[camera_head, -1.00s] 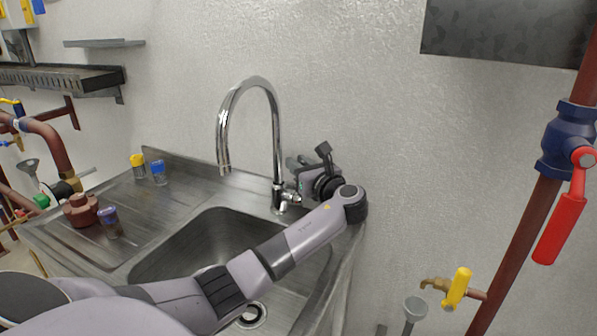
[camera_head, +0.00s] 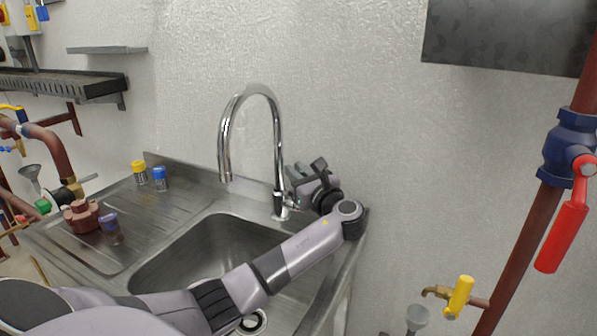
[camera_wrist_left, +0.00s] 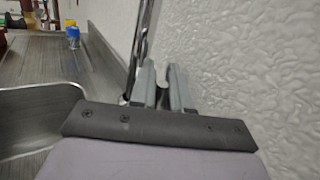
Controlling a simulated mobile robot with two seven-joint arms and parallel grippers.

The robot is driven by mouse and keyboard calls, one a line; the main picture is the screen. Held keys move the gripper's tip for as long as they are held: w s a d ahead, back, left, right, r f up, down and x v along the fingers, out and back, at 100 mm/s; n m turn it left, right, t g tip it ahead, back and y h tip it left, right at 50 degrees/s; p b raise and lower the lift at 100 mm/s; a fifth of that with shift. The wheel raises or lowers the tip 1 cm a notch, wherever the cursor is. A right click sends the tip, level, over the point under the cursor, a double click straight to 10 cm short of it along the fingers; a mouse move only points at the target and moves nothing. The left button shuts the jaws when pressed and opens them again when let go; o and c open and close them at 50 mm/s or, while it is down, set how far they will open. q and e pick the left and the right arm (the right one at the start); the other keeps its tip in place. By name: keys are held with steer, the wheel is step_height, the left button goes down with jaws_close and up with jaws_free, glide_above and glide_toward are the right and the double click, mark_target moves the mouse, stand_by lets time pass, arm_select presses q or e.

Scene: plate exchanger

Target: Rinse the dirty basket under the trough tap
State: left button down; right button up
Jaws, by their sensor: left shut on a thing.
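The chrome tap (camera_head: 276,130) with its curved spout stands at the back of the steel sink (camera_head: 160,262). I see no water from the spout. My left gripper (camera_head: 295,178) is beside the tap's base, close to its handle (camera_head: 289,199). In the left wrist view the two grey fingers (camera_wrist_left: 163,88) are close together beside the chrome tap column (camera_wrist_left: 146,40). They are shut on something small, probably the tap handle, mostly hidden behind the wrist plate. I cannot make out a basket for certain. My arm hides part of the basin. My right gripper is not in view.
A yellow-capped jar (camera_head: 139,173), a blue-capped jar (camera_head: 160,179), a purple-topped small cylinder (camera_head: 111,230) and a red-brown fitting (camera_head: 80,216) stand on the drainboard. The wall is close behind the tap. A pipe with a red-handled valve (camera_head: 561,236) is at right.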

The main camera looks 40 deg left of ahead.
arm_select(q)
steer(key=c, duration=1.4)
jaws_free()
steer(key=shift+c, duration=0.2)
steer(key=shift+d, duration=0.1)
steer(key=shift+d, duration=0.15)
steer(key=p+v, duration=0.4)
steer(key=v, duration=0.2)
steer(key=shift+s+d, duration=0.15)
steer(key=shift+d, duration=0.2)
steer(key=shift+f, duration=0.1)
